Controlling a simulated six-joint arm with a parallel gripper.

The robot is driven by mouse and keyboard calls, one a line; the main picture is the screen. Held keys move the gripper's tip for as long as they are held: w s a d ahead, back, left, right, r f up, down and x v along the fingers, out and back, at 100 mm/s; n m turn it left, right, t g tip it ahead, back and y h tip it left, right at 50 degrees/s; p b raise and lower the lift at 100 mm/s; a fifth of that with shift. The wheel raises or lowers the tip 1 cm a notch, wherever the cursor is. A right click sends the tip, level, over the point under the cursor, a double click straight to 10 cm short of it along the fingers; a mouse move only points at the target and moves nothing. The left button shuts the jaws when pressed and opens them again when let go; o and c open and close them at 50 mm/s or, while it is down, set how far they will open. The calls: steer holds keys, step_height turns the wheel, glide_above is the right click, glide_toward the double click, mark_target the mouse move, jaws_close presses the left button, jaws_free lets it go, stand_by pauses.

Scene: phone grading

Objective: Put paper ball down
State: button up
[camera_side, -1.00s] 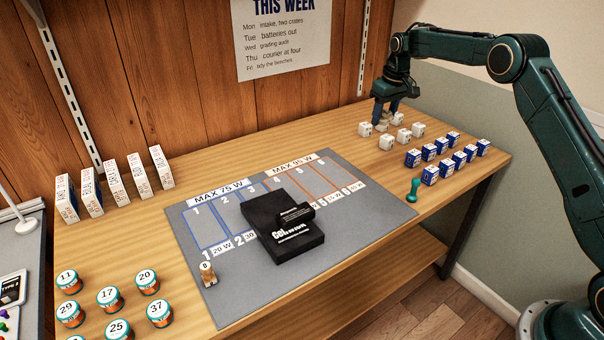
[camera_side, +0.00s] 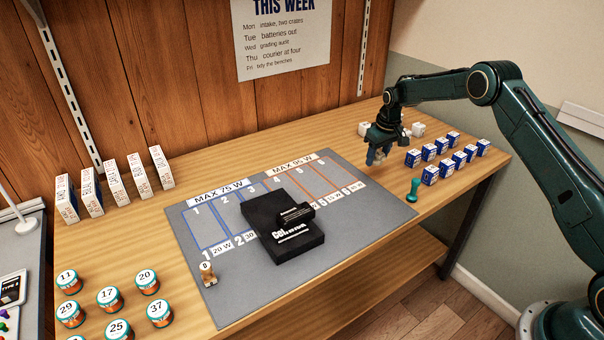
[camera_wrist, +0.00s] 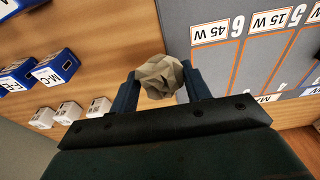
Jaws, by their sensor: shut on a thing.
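My gripper (camera_side: 376,158) is shut on a crumpled, beige-grey paper ball (camera_wrist: 160,77), which shows between the two blue fingers in the wrist view. In the side view the gripper hangs over the wooden table, right of the grey mat's far right corner and in front of the small white cubes. The ball is mostly hidden there. I cannot tell the exact gap between the ball and the table.
The grey mat (camera_side: 372,206) has marked lanes, and a black box (camera_side: 282,240) lies on it. White cubes (camera_side: 418,130), blue-and-white boxes (camera_side: 430,175) and a teal stamp-like object (camera_side: 413,190) stand close by. Numbered jars (camera_side: 110,297) are at the front left.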

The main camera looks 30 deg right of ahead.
mark_target(376, 166)
steer(key=shift+f, duration=2.1)
steer(key=shift+f, duration=0.45)
steer(key=o, duration=0.9)
steer(key=shift+r, duration=0.1)
steer(key=r, duration=0.4)
steer(key=s+r, duration=0.1)
steer(key=r, duration=0.7)
steer(key=shift+s+r, duration=0.3)
steer(key=shift+s, duration=0.1)
steer(key=shift+a, duration=0.1)
